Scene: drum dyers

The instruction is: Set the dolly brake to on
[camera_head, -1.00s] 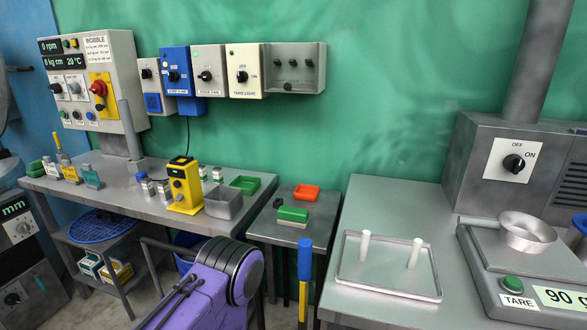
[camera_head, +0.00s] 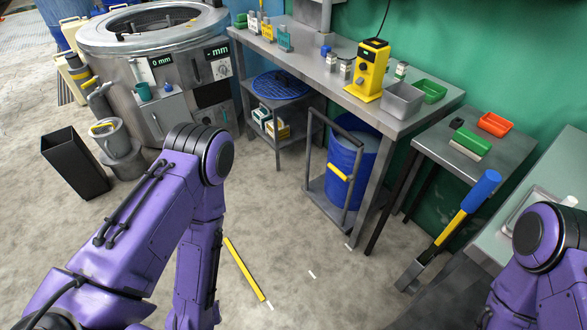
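A dolly (camera_head: 310,160) with a grey upright frame stands on the floor under the long workbench, with a blue drum (camera_head: 347,165) on it. A short yellow bar (camera_head: 341,172) sits on the frame; it may be the brake, but I see no on or off marking. My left arm reaches down at the left of the dolly, apart from it, and its gripper is out of the picture. Only part of my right arm shows at the right edge; its gripper is also out of the picture.
The workbench (camera_head: 395,123) overhangs the drum. A blue-and-yellow lever (camera_head: 465,210) stands at the right. A steel drum machine (camera_head: 150,60), a black bin (camera_head: 75,162) and a bucket (camera_head: 110,140) are at the left. The floor before the dolly is open, with a yellow strip (camera_head: 244,268).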

